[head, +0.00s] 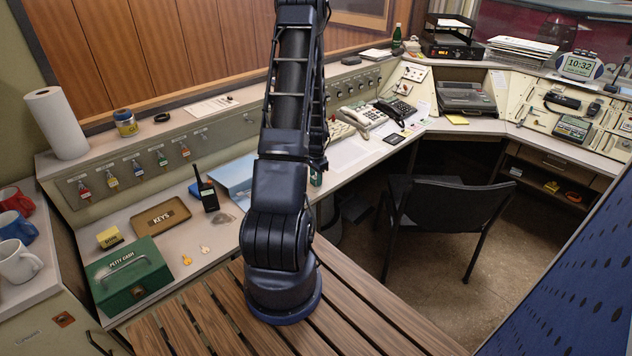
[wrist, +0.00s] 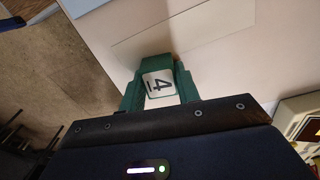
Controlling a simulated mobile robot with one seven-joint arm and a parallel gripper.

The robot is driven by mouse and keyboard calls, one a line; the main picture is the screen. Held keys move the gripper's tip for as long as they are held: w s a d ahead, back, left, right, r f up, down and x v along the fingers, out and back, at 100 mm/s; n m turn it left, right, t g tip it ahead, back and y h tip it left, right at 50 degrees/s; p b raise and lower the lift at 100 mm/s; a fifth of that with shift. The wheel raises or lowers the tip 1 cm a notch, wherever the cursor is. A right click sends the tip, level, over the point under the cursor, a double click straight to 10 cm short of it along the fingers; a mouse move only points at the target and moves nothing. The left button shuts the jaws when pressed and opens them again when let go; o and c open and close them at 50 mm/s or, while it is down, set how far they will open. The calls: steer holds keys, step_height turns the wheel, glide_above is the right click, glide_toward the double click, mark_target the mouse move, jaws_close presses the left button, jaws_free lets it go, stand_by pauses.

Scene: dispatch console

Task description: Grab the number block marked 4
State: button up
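The number block marked 4 (wrist: 159,85) has a white face with a black 4 and shows in the middle of the wrist view. My gripper (wrist: 158,80) has its green fingers on both sides of it, with no gap visible between fingers and block. The block is close to the pale desk top, but I cannot tell whether it touches it. In the head view my arm hides most of the gripper and the block. Only a small green part (head: 316,178) shows at the arm's right edge.
A walkie-talkie (head: 208,194), a KEYS tray (head: 161,216) and a green petty cash box (head: 128,273) stand left of my arm. Telephones (head: 365,117) stand to the right. A black chair (head: 447,210) stands in front of the desk. A slatted wooden surface (head: 352,318) lies below.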

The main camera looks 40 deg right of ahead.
steer(key=shift+c, duration=1.4)
